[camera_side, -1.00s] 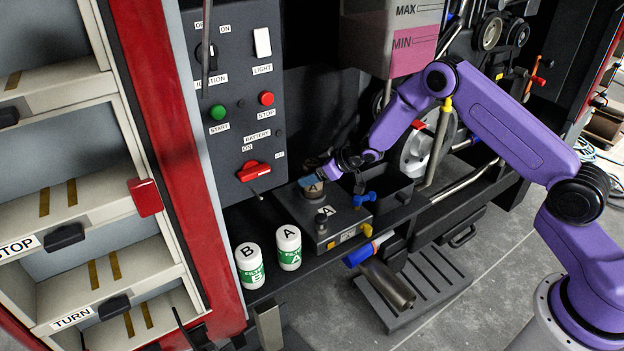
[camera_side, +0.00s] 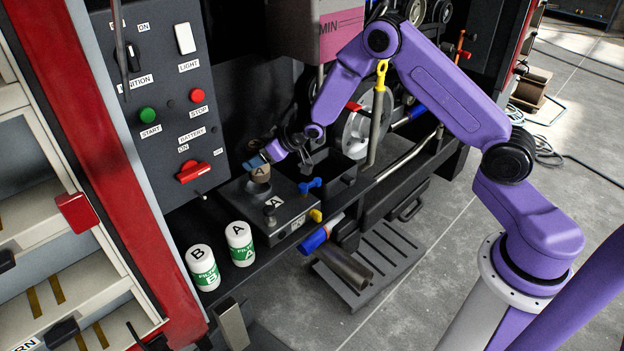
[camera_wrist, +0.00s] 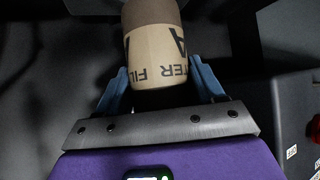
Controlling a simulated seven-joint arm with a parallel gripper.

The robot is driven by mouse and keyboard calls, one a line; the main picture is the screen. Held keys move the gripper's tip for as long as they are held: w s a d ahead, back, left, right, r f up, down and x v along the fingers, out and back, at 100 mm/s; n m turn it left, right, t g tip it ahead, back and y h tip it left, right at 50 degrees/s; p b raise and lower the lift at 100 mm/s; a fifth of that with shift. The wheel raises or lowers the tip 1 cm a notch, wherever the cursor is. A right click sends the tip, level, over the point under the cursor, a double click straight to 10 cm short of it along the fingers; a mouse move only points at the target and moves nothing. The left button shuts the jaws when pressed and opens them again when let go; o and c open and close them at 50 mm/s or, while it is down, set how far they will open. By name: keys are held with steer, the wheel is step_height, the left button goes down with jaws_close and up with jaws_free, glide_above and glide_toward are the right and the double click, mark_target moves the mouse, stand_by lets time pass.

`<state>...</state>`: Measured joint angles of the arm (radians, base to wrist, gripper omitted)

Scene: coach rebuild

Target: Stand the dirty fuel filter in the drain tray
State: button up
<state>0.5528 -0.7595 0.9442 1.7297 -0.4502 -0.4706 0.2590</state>
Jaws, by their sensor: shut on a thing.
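The dirty fuel filter, tan with a brown band, is in my gripper (camera_side: 258,164). In the side view the filter (camera_side: 260,175) is upright, just above or touching the left mount on the dark filter block marked A; a gap is hard to make out. In the wrist view the filter (camera_wrist: 155,50) stands between the blue fingers of my gripper (camera_wrist: 162,85), its lettering upside down. A black open-topped box (camera_side: 335,188), possibly the drain tray, is right of the block. Its inside is mostly hidden.
Two white-green filters, B (camera_side: 203,268) and A (camera_side: 240,244), stand left of the block (camera_side: 290,217). A blue valve handle (camera_side: 310,185) sits between block and box. A slatted dark step (camera_side: 385,250) is lower right. The switch panel (camera_side: 165,95) rises behind left.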

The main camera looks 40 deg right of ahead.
steer(key=s+d+r+m+t+h, duration=0.1)
steer(key=s+d+r+m+h, duration=0.2)
steer(key=s, duration=0.4)
steer(key=s+d+r+m+h, duration=0.1)
steer(key=s+d+r, duration=0.3)
steer(key=s, duration=0.3)
steer(key=shift+s+d+f+n+y, duration=1.65)
steer(key=shift+s+d, duration=1.3)
steer(key=shift+d, duration=2.3)
steer(key=shift+m+g+h, duration=0.25)
steer(key=shift+m+g, duration=0.05)
steer(key=shift+m, duration=0.05)
steer(key=shift+w+d+f, duration=0.5)
steer(key=shift+w+f, duration=1.75)
steer(key=shift+w+d+f, duration=0.45)
steer(key=shift+w+f, duration=1.8)
steer(key=shift+w, duration=0.05)
steer(key=shift+w+d+f, duration=0.5)
steer(key=shift+w+f, duration=1.75)
